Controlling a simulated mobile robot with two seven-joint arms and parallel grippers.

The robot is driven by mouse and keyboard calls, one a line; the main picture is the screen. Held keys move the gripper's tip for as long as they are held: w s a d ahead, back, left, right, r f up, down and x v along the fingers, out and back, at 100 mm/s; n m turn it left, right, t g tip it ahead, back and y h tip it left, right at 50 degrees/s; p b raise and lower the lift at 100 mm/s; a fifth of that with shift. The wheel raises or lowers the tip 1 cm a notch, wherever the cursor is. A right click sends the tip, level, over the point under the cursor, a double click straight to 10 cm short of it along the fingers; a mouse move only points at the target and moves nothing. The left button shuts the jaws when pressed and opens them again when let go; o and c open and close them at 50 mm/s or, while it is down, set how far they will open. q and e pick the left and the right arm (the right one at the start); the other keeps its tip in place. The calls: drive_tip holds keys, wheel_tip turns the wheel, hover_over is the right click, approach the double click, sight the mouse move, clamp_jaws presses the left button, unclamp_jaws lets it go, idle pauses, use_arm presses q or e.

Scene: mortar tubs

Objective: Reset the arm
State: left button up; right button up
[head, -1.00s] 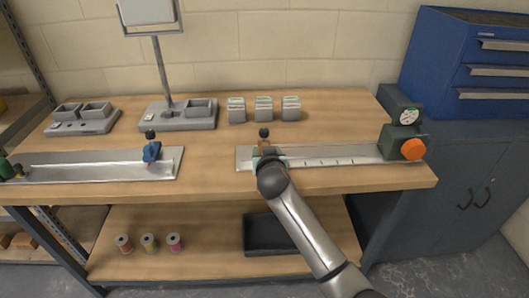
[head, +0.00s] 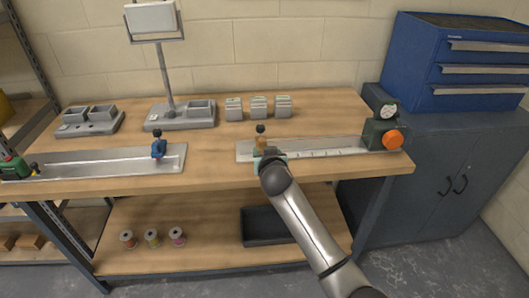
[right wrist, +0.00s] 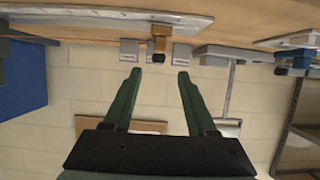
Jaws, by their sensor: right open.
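My right gripper (right wrist: 161,76) is open and empty in the right wrist view, its two dark green fingers apart. In the head view my right arm reaches from the lower right to the bench's front edge, and the gripper (head: 270,157) is mostly hidden behind my own wrist. Just beyond it stands a brown clamp (head: 261,142) with a black knob on the right metal rail (head: 315,150). In the right wrist view the clamp (right wrist: 159,40) lies past the fingertips, apart from them. My left gripper is not in view.
A dark green gauge unit with an orange knob (head: 393,139) ends the right rail. A left rail (head: 105,164) carries a blue clamp (head: 158,147). Small grey boxes (head: 259,107) stand behind. Below are spools (head: 151,238) and a dark tray (head: 268,228). Bench wood between the rails is clear.

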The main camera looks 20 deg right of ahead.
drive_tip(key=shift+s+r, duration=0.1)
drive_tip(key=shift+s, duration=0.1)
idle(0.4)
drive_tip(key=s+a+f+n+g+y, duration=0.2)
drive_tip(key=s+f+n+y, duration=0.1)
drive_tip(key=s+f, duration=1.2)
drive_tip(key=s+a+f, duration=0.1)
drive_tip(key=s+f, duration=0.1)
drive_tip(key=s, duration=0.5)
drive_tip(key=s+f+n+g+y, duration=0.1)
drive_tip(key=s+f, duration=0.2)
drive_tip(key=s, duration=0.4)
drive_tip(key=s+a+f+g+y, duration=0.1)
drive_tip(key=s+f, duration=0.2)
drive_tip(key=s, duration=0.5)
drive_tip(key=shift+a+f, duration=0.25)
drive_tip(key=shift+a, duration=0.05)
